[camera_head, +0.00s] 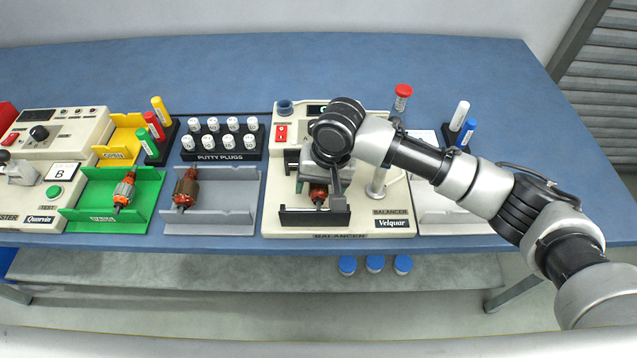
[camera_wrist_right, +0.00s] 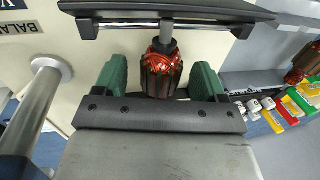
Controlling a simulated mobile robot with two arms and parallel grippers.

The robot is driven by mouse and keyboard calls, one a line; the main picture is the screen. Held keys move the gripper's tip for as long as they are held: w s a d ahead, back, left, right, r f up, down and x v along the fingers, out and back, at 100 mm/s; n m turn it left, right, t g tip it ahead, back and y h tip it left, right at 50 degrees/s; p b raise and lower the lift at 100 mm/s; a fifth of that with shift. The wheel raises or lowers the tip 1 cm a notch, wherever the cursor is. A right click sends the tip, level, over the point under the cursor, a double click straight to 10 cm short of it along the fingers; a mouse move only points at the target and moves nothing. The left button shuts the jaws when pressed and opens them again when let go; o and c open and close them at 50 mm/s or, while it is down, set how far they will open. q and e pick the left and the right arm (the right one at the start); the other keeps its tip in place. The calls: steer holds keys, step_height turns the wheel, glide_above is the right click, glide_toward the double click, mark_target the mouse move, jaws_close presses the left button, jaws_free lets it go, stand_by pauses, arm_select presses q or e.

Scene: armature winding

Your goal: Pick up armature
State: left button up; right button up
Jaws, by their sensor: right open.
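An armature (camera_head: 318,193) with copper-red windings sits on the balancer (camera_head: 366,223), mostly hidden by my right arm in the head view. In the right wrist view the armature (camera_wrist_right: 160,72) lies between the two green fingers of my right gripper (camera_wrist_right: 162,80), with a gap on either side. The right gripper (camera_head: 322,188) is open around it. A second armature (camera_head: 187,188) lies on the grey tray (camera_head: 230,218), and a third armature (camera_head: 124,190) lies on the green tray (camera_head: 82,216). My left gripper is not in view.
A black rack of putty plugs (camera_head: 222,155) stands behind the grey tray. A tester (camera_head: 40,215) is at the far left, near a yellow tray (camera_head: 122,138). A metal post (camera_head: 378,183) stands right of my gripper. The blue table's back is clear.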

steer(key=shift+f, duration=0.1)
steer(key=shift+c, duration=0.2)
steer(key=c, duration=1.1)
